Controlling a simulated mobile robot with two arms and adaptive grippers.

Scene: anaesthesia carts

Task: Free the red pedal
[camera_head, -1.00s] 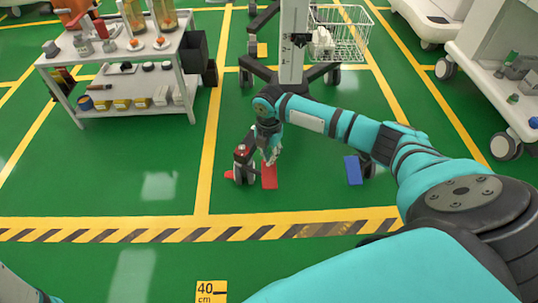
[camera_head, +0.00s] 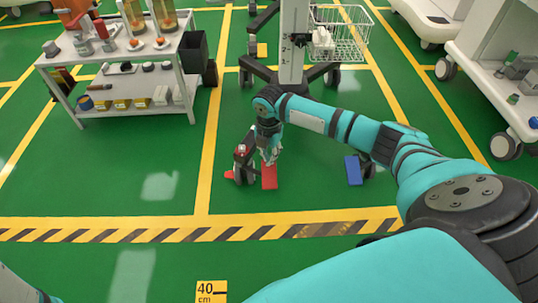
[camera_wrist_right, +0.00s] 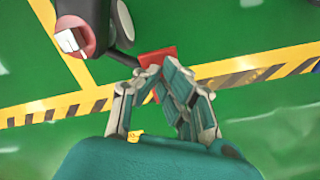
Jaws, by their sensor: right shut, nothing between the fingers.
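The red pedal (camera_head: 269,178) is a flat red plate low over the floor, beside a dark caster (camera_head: 243,163) of the stand. In the right wrist view the red pedal (camera_wrist_right: 160,56) is joined to the caster (camera_wrist_right: 82,28) by a dark lever. My right gripper (camera_head: 268,158) points down at the pedal from above. Its fingers (camera_wrist_right: 151,76) overlap the pedal's near part in the wrist view; I cannot tell whether they touch it. The gripper is shut with nothing held. My left gripper is not in view; only a bit of my left arm shows at the lower left.
A blue pedal (camera_head: 353,170) sits at another caster to the right. The stand's column (camera_head: 293,45) and a wire basket (camera_head: 340,35) rise behind. A loaded grey trolley (camera_head: 125,112) is at left, a white cart (camera_head: 500,75) at right.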

